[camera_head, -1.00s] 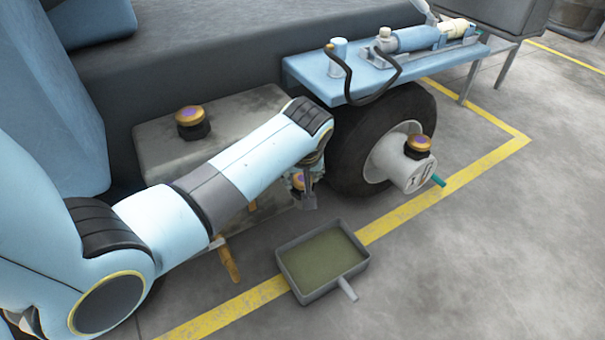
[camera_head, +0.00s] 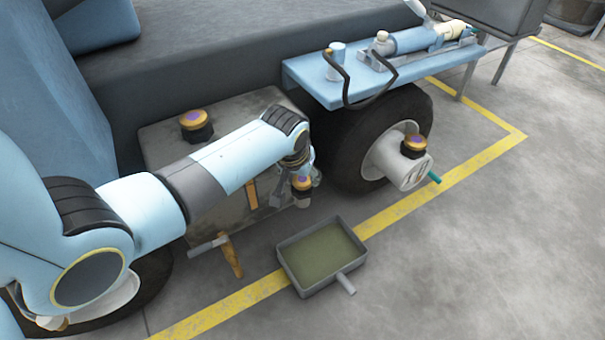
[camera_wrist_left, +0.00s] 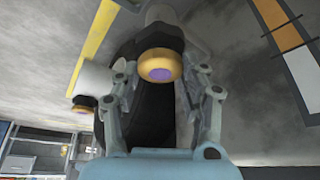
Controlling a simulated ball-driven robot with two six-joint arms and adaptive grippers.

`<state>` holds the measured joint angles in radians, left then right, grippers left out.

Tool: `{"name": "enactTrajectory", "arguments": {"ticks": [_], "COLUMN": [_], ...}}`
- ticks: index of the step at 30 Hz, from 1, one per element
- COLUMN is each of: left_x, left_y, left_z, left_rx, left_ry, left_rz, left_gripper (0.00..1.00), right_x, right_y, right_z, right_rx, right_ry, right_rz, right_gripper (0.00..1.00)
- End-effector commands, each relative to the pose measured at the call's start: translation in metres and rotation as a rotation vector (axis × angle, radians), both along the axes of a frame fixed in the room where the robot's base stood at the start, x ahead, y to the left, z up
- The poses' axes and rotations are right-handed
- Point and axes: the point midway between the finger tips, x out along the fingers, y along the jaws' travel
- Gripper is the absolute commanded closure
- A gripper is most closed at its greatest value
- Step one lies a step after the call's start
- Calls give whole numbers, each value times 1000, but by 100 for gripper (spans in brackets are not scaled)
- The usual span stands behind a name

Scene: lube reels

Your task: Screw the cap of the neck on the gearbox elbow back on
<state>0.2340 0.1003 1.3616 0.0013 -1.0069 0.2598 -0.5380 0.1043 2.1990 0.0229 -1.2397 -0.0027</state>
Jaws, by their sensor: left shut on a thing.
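A brass-coloured cap (camera_head: 302,183) with a purple top sits at the elbow beside the gearbox (camera_head: 165,150), low in front of the wheel. It also shows in the left wrist view (camera_wrist_left: 160,66), with dark and grey parts beyond it. My left gripper (camera_head: 303,172) is around this cap. In the wrist view its fingers (camera_wrist_left: 161,80) lie on either side of the cap and it is shut on it. The neck under the cap is mostly hidden, so I cannot tell how the cap sits on the thread. My right gripper is in neither view.
Similar capped necks stand on the gearbox top (camera_head: 195,125) and the wheel hub (camera_head: 414,146). A pan of greenish liquid (camera_head: 349,284) lies on the floor below. A blue shelf (camera_head: 310,75) bears a pump and hose. An orange handle (camera_head: 232,260) juts out left. Floor at right is clear.

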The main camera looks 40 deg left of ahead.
Motion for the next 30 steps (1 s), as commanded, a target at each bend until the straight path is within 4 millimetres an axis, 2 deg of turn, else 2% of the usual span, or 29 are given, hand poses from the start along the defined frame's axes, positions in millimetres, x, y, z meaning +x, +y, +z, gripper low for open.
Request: {"name": "enactTrajectory", "arguments": {"ticks": [4,9,14,23,26,30], "left_x": [-1,-1,-2,-2,-2,-2], "left_y": [1,1,0,-1,1,0], "left_z": [2,0,-2,-2,-3,-5], "left_rx": [0,-2,-2,-3,-1,-3], "left_ry": [2,3,4,5,5,7], "left_rz": [-107,-334,-439,-455,-538,-736], "left_gripper": [93,93,93,93,93,93], "right_x": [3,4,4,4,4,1], "right_y": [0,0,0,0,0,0], "right_z": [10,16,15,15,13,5], "right_rx": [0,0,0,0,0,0], "right_ry": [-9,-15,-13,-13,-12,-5], "right_rz": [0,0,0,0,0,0], "right_gripper": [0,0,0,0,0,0]}}
